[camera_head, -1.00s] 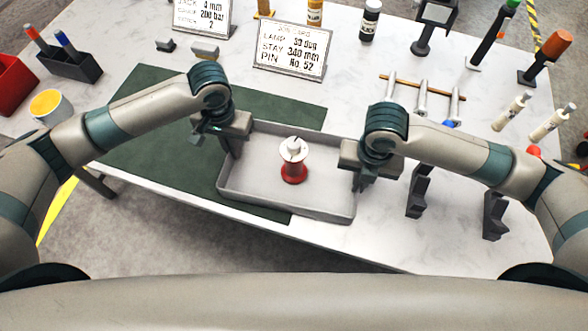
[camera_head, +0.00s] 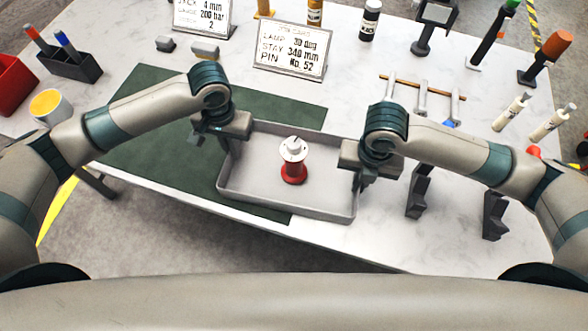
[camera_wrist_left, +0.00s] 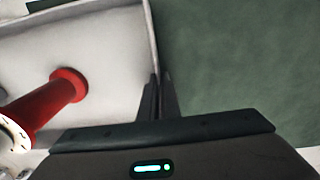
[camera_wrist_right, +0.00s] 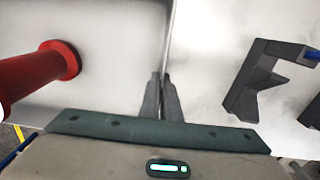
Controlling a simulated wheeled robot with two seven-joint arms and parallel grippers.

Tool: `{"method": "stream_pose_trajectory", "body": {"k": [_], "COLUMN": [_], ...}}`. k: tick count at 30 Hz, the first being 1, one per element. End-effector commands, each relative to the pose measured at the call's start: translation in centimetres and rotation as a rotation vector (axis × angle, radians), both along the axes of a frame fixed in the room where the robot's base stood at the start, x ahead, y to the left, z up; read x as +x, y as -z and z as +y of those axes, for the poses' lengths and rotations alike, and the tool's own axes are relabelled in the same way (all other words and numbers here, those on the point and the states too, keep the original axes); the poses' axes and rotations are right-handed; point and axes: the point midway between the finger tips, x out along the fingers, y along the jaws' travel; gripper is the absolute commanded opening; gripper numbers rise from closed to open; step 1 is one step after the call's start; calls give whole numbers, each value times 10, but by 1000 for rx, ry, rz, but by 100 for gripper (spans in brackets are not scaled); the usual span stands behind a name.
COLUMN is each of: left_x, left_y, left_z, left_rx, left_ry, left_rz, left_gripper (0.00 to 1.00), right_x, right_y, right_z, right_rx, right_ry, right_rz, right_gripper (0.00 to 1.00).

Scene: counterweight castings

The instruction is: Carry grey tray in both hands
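The grey tray (camera_head: 262,190) sits at the table's front edge, its left part over the green mat. A red spool-like piece with a white top (camera_head: 294,170) stands upright inside it. My left gripper (camera_head: 229,150) is at the tray's left wall; in the left wrist view its fingers (camera_wrist_left: 160,98) are close together on either side of the wall (camera_wrist_left: 152,40). My right gripper (camera_head: 360,180) is at the right wall; in the right wrist view its fingers (camera_wrist_right: 161,98) close on that wall (camera_wrist_right: 168,45). The fingertips are partly hidden in the head view.
The green mat (camera_head: 140,135) is bare left of the tray. Dark angled brackets (camera_head: 418,190) stand just right of the tray. A rack with pale rods (camera_head: 422,95) and a sign (camera_head: 292,58) stand behind. A yellow-filled cup (camera_head: 50,105) is at far left.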

Motion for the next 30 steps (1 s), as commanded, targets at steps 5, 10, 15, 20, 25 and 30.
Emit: {"method": "stream_pose_trajectory", "body": {"k": [5,10,15,20,25,30], "left_x": [1,1,1,1,1,1], "left_y": [-2,-7,-16,-27,-39,-47], "left_z": [1,1,1,1,1,1], "left_rx": [0,1,1,1,1,1], "left_ry": [-1,-1,-1,-1,-1,-1], "left_rz": [-3,-3,-2,-2,-2,-2], "left_gripper": [0,0,0,0,0,0], "right_x": [1,0,0,0,0,0], "right_y": [-2,-6,-15,-27,-38,-47], "right_z": [0,0,0,0,0,0], "right_rx": [0,0,0,-1,-1,-1], "right_ry": [0,0,0,0,0,0], "right_rz": [-2,-1,-1,-1,-1,-1], "right_gripper": [0,0,0,0,0,0]}}
